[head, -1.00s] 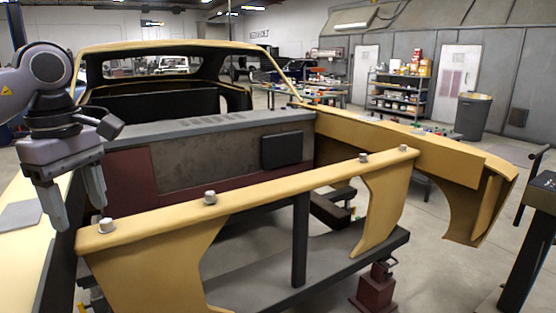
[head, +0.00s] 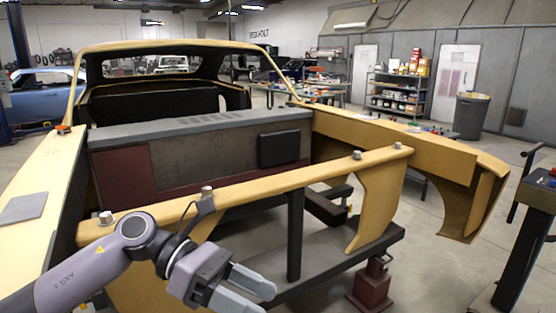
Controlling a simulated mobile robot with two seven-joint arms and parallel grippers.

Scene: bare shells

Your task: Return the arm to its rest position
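My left arm (head: 90,272) comes in from the lower left, and its gripper (head: 262,298) is low in front of the car's tan front crossbar (head: 270,183). The two grey fingers point right and down with a gap between them. Nothing shows between them, so the gripper looks open and empty. My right gripper is not in view.
The bare car shell has an open engine bay with a grey firewall (head: 215,160). Several grey bolt heads, one at the left end (head: 106,218), stand on the crossbar. A grey pad (head: 23,207) lies on the left fender. A dark stand (head: 528,240) is at right.

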